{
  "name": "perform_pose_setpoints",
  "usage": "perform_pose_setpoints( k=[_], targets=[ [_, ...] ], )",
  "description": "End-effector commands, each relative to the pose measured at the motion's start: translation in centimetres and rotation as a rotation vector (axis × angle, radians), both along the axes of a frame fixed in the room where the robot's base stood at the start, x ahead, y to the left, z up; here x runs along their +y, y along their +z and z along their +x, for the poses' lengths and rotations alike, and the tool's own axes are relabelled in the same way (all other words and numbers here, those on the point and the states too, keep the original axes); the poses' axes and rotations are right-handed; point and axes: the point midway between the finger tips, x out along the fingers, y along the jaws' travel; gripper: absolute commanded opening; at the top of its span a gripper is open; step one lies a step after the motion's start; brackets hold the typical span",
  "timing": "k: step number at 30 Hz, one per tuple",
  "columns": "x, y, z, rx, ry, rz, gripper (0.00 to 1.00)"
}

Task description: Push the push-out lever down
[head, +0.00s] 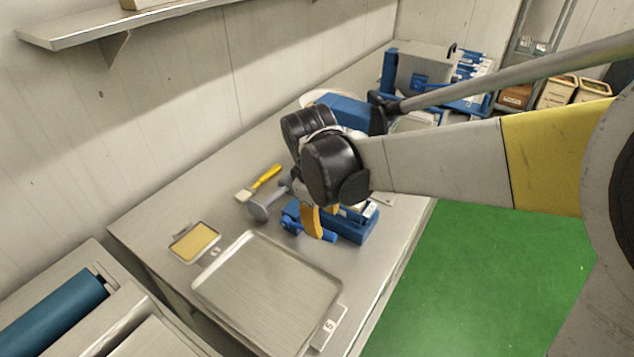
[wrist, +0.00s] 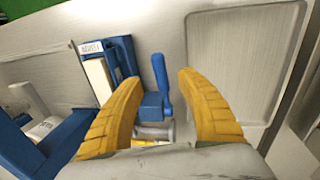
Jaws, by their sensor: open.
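In the wrist view a blue lever (wrist: 160,75) stands out from a small blue block, between the two yellow fingers of my gripper (wrist: 158,82). The fingers are spread apart, with a gap on both sides of the lever. Whether they touch it cannot be told. The blue device (wrist: 122,58) with a pale block lies to the left of the lever. In the head view my gripper (head: 312,222) points down over the blue device (head: 357,225), and its wrist hides part of it.
A metal tray (head: 265,290) lies in front of the device, with a small yellow-filled tray (head: 194,242) beside it. A grey, round-ended tool (head: 265,207) and a yellow-handled brush (head: 266,176) lie to the left. Blue machinery stands at the back.

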Motion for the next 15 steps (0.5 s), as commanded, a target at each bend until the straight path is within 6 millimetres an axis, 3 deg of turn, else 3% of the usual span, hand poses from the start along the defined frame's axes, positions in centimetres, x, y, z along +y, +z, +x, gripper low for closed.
perform_pose_setpoints(
  k=[1, 6, 15],
  targets=[
    [-0.1, -1.5, 0.2, 0.0, -0.001, 0.0, 0.44],
    [-0.5, -4.7, 0.7, -0.001, -0.002, 0.001, 0.44],
    [-0.8, -7.3, 1.2, -0.001, -0.002, 0.001, 0.44]
  ],
)
